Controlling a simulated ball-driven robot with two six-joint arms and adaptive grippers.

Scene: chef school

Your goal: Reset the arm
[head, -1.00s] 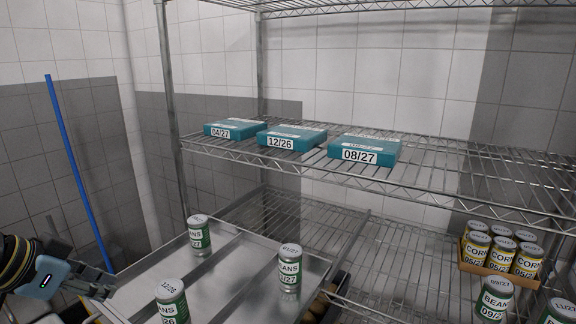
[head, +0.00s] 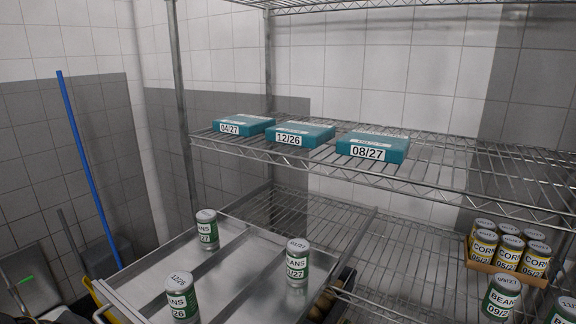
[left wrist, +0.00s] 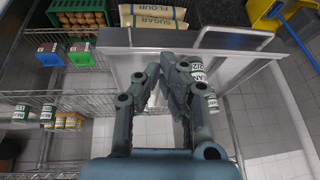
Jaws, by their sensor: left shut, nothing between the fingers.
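My left gripper (left wrist: 168,72) shows in the left wrist view, its two dark fingers drawn together with nothing held between them. It is clear of the cans, with the metal tray (left wrist: 238,42) beyond it in that view. I cannot make out the left gripper in the head view now. My right gripper is in neither current view.
In the head view, the tray (head: 235,275) carries bean cans (head: 297,262). Teal dated boxes (head: 372,146) lie on the wire shelf (head: 440,178), corn cans (head: 535,262) stand lower right, and a blue pole (head: 88,170) leans left.

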